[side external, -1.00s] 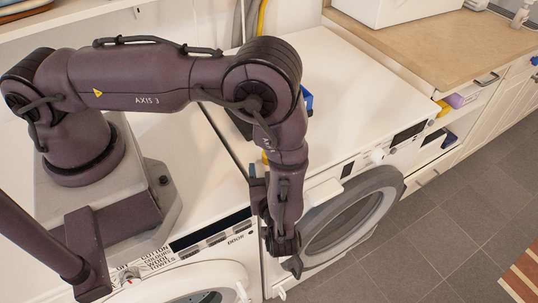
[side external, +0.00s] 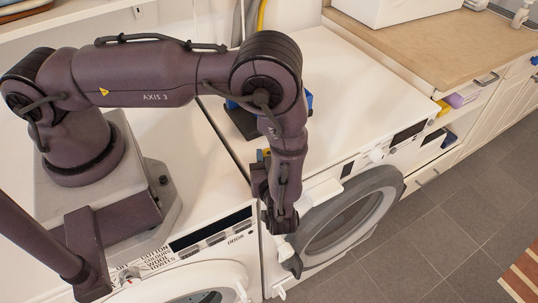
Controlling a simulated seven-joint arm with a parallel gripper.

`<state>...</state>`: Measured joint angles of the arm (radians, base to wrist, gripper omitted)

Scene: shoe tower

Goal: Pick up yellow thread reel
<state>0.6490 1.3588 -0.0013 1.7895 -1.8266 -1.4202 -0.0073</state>
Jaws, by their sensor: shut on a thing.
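A small yellow patch (side external: 266,153), which looks like the yellow thread reel, shows at the left edge of my wrist, over the top of the right-hand washing machine. Most of it is hidden behind my arm. My gripper (side external: 260,175) is largely hidden by my wrist, close to the yellow patch. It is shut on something. The contact between the fingers and the reel is hidden.
A blue object with a dark base (side external: 240,121) stands on the right-hand washing machine (side external: 345,95), partly behind my arm. The machine's round door (side external: 355,212) stands out in front. Its top is clear on the right. A wooden counter (side external: 425,45) lies farther right.

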